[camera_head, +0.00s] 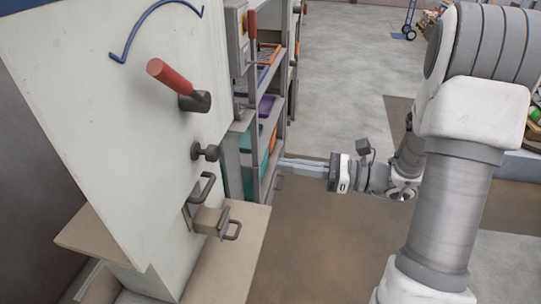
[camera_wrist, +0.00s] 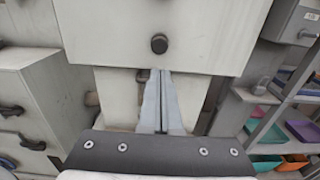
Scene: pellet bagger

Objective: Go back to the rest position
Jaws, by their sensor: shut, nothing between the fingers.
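My gripper (camera_head: 283,163) is at the middle of the head view, held out level to the left at the end of my arm. Its fingers are together and empty, apart from the pale machine (camera_head: 120,130) on the left. In the wrist view the closed fingers (camera_wrist: 162,100) point at a pale cabinet front with a round dark knob (camera_wrist: 159,44). The machine bears a red-handled lever (camera_head: 180,85), a dark knob (camera_head: 205,152) and a latch with metal handles (camera_head: 213,216).
A grey shelf rack (camera_head: 247,145) with coloured bins stands behind the gripper. A beige ledge (camera_head: 240,262) juts out below the latch. A blue hand truck (camera_head: 405,30) stands far back. Open floor (camera_head: 345,85) lies behind my arm.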

